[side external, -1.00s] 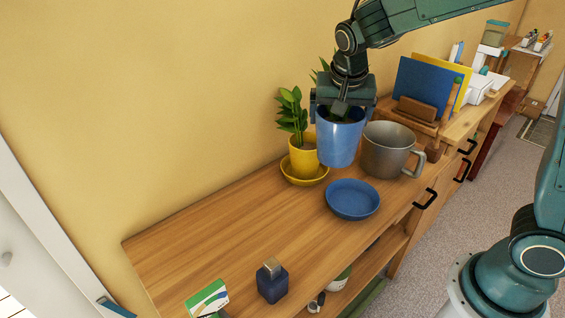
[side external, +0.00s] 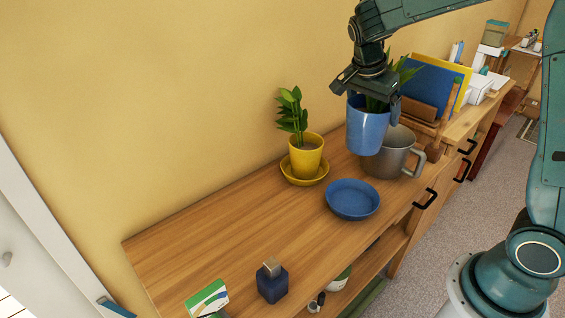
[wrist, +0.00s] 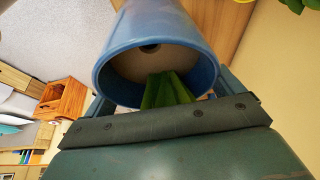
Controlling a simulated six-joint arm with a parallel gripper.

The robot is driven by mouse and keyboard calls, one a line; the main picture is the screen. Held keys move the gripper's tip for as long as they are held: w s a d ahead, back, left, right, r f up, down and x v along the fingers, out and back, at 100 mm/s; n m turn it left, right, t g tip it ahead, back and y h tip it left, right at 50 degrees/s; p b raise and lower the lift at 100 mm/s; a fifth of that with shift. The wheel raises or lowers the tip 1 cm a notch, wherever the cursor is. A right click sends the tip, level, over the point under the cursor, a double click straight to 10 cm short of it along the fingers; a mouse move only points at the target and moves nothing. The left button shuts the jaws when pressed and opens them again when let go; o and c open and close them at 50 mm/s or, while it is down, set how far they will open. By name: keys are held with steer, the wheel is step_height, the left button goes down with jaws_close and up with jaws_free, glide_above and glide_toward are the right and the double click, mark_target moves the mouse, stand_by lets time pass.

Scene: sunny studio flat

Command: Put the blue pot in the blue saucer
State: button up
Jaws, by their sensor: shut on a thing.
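The blue pot (side external: 366,130) hangs in the air with green leaves at its top. My gripper (side external: 371,97) is shut on it near its rim. In the wrist view the blue pot (wrist: 160,50) fills the top middle, with its leaves pointing toward my wrist. The pot is a little above and behind the blue saucer (side external: 353,199) in the side view, and apart from it. The blue saucer is empty on the wooden cabinet top. It does not show clearly in the wrist view.
A yellow pot (side external: 306,157) with a plant stands in a yellow saucer (side external: 305,176) to the left. A grey mug (side external: 391,158) stands close behind the held pot. A dark blue bottle (side external: 272,282) is at the front edge.

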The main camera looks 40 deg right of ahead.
mark_target(355, 137)
step_height(355, 137, down, 15)
steer(key=shift+r, duration=0.2)
stand_by(0.4)
steer(key=shift+f, duration=2.15)
steer(key=shift+f, duration=0.1)
steer(key=o, duration=1.5)
steer(key=shift+f, duration=0.1)
steer(key=v, duration=1.2)
